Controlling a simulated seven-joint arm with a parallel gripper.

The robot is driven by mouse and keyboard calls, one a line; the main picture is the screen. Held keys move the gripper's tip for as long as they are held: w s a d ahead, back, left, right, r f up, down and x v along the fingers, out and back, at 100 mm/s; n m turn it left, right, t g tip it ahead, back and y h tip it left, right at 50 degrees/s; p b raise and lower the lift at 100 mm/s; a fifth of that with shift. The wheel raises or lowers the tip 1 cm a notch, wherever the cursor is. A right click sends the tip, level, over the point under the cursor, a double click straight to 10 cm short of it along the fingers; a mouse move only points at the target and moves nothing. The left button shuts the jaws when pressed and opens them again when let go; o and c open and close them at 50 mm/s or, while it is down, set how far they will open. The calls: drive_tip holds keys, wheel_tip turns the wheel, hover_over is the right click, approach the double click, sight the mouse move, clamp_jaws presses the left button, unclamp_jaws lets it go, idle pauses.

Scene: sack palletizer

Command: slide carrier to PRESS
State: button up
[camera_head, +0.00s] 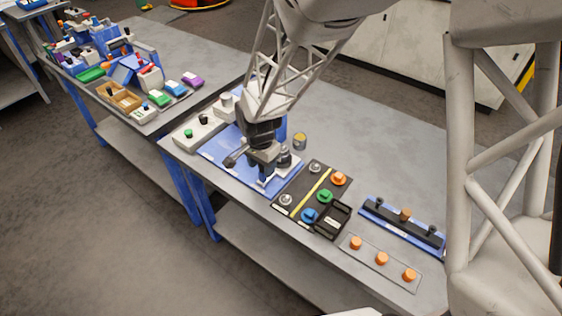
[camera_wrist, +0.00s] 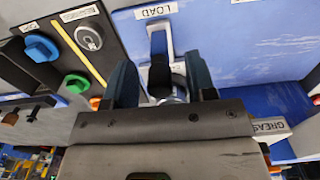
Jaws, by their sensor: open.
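My gripper (camera_head: 264,172) is over the blue plate (camera_head: 220,153) on the near table and points down. In the wrist view its two dark fingers (camera_wrist: 160,85) are open and apart. A dark post with a round metal base (camera_wrist: 180,88) shows between them; I cannot tell whether they touch it. A light grey bracket (camera_wrist: 160,30) stands beyond the fingers, beside the LOAD label (camera_wrist: 155,11). I cannot tell for sure which part is the carrier, as the gripper hides much of it. No PRESS label is readable in either view.
A dark panel (camera_head: 305,180) with a yellow stripe and coloured knobs adjoins the plate. A GREASE label (camera_wrist: 269,127) is at the wrist view's right. A grey strip with orange knobs (camera_head: 381,262) and a blue rail fixture (camera_head: 380,229) lie right.

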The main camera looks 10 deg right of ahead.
drive_tip(key=c, duration=0.9)
drive_tip(key=shift+w+a, duration=0.1)
drive_tip(key=shift+w+a, duration=7.7)
drive_tip(key=o, duration=1)
drive_tip(key=shift+r, duration=0.35)
